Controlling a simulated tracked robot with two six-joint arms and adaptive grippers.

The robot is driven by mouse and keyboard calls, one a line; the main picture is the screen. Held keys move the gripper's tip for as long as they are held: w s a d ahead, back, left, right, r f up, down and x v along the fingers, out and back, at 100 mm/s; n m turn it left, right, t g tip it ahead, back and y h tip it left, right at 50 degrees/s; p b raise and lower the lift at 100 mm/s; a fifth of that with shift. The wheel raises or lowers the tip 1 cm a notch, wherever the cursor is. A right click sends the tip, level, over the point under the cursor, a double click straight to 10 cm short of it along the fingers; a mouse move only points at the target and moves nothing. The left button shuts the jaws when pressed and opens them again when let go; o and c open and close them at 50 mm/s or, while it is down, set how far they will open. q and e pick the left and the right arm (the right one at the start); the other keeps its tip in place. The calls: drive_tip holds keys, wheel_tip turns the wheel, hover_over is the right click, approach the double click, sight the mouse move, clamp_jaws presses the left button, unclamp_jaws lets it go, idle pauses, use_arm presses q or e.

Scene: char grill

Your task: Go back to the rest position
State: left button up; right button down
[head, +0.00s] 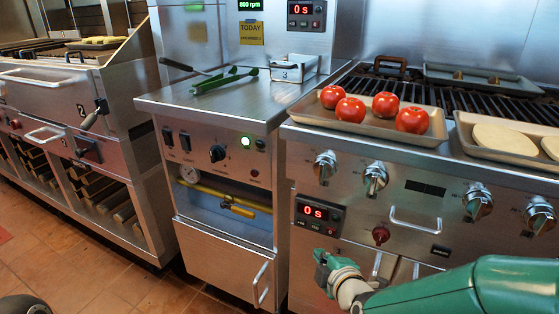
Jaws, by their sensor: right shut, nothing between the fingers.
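My right gripper (324,270) is at the lower middle of the head view, in front of the right grill's lower doors and below its front panel. It is shut and empty. My right arm (470,292), green, comes in from the lower right. My left gripper is not in view; a small dark rounded shape shows at the bottom left corner, and I cannot tell what it is.
A tray (436,136) with several tomatoes (350,109) and a tray (463,122) with pale slices sit at the right grill's front edge. Green tongs (225,80) lie on the steel counter (215,103). Another grill (95,85) stands left. Tiled floor (95,285) is clear at lower left.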

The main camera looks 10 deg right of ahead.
drive_tip(key=s+f+m+g, duration=0.1)
drive_tip(key=s+f+g, duration=0.2)
drive_tip(key=f, duration=0.7)
drive_tip(key=s+f+g, duration=0.2)
drive_tip(key=s+f, duration=0.2)
drive_tip(key=f, duration=0.6)
drive_tip(key=s+a+f+m+g+y, duration=0.1)
drive_tip(key=s+a+f+m+g, duration=0.15)
drive_tip(key=s+f+m, duration=0.45)
drive_tip(key=s+a+f+m+g+y, duration=0.15)
drive_tip(key=s+f+m+g, duration=0.3)
drive_tip(key=s, duration=0.45)
wheel_tip(320, 180, up, 32)
drive_tip(key=s+m+p, duration=0.1)
drive_tip(key=m+p, duration=0.4)
drive_tip(key=p, duration=2.7)
drive_tip(key=shift+s+a+r, duration=0.15)
drive_tip(key=shift+s+a, duration=0.05)
drive_tip(key=shift+a, duration=0.15)
